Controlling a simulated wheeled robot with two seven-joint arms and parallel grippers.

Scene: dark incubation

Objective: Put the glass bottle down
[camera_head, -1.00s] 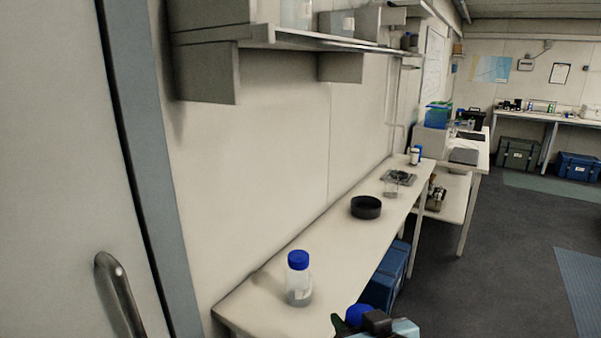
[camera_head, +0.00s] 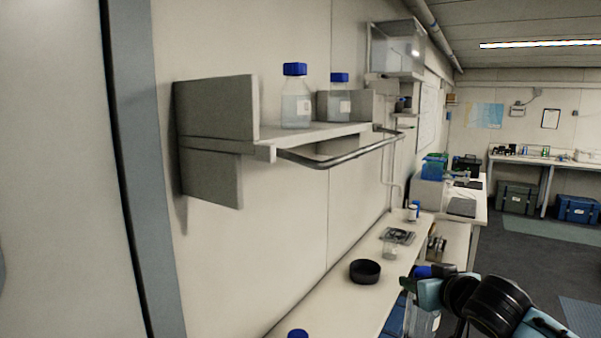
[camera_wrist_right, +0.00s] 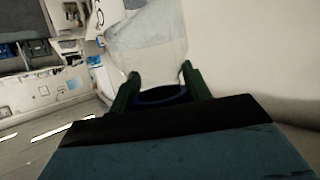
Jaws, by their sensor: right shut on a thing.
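My right gripper (camera_head: 418,279) is at the lower right of the head view, shut on a clear glass bottle (camera_head: 424,321) with a blue cap (camera_head: 444,269). The bottle hangs below the fingers, over or in front of the bench's right edge, and my arm partly hides it. In the right wrist view the two dark green fingers (camera_wrist_right: 160,92) grip it at the blue neck, and its clear body (camera_wrist_right: 148,42) extends beyond them. My left gripper is not in view.
The wall shelf (camera_head: 345,133) with a front rail (camera_head: 345,158) holds two blue-capped bottles (camera_head: 296,100).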

